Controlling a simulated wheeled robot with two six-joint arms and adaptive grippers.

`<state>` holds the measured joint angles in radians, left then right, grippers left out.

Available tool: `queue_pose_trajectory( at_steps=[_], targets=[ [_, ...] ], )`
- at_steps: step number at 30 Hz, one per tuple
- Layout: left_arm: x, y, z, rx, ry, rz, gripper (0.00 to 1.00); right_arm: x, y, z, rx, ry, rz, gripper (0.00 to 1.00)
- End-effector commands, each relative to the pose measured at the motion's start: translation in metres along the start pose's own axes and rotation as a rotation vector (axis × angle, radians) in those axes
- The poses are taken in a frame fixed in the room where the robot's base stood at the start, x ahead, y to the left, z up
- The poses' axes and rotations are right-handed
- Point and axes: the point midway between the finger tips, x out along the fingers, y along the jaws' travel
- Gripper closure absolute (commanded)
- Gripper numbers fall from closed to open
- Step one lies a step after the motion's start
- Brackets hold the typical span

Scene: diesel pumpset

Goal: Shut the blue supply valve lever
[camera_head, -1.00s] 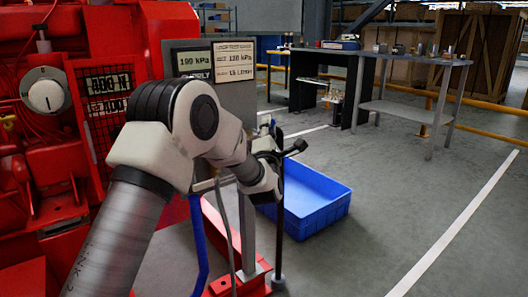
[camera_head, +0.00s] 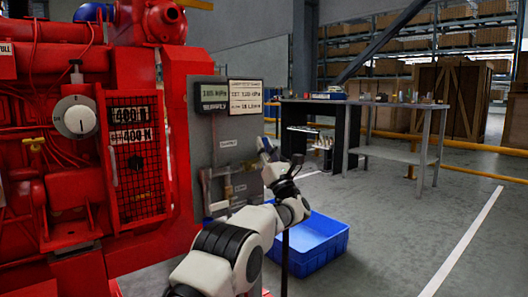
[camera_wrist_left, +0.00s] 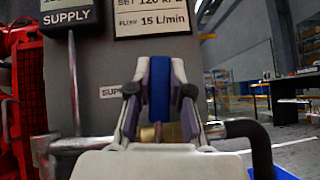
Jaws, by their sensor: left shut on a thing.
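The blue supply valve lever (camera_wrist_left: 159,78) stands upright in the left wrist view, above a brass valve body (camera_wrist_left: 160,132) on a horizontal metal pipe. My left gripper (camera_wrist_left: 160,96) is shut on it, with one finger against each side. In the head view, my left gripper (camera_head: 268,158) is at the pipework in front of the grey panel. The lever is small there and partly hidden by the fingers. My right gripper is not in view.
The grey panel carries a SUPPLY display (camera_head: 213,94) and a set/flow sign (camera_head: 245,96). A black hose (camera_wrist_left: 258,145) bends down at the pipe's right. The red pumpset (camera_head: 60,190) fills the left. A blue crate (camera_head: 315,245) stands on the floor behind my arm.

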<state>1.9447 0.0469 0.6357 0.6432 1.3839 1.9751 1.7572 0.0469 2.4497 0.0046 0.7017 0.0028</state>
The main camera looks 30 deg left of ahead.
Motion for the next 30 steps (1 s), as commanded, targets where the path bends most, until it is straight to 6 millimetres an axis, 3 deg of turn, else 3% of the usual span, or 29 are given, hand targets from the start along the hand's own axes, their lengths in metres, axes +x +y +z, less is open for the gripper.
queue_pose_trajectory(
  at_steps=[21, 22, 24, 30],
  targets=[
    [0.0001, 0.0033, -0.001, -0.067, 0.001, 0.069, 1.0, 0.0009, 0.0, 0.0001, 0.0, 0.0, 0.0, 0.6],
    [0.0002, 0.0033, -0.0011, -0.067, 0.001, 0.069, 0.77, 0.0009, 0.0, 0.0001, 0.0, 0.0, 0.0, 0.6],
    [0.0002, 0.0033, -0.001, -0.067, 0.001, 0.069, 0.54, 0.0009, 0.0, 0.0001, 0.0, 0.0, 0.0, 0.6],
    [0.0003, 0.0033, -0.0006, -0.067, 0.001, 0.069, 0.54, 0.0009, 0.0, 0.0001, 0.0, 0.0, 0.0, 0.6]
  ],
)
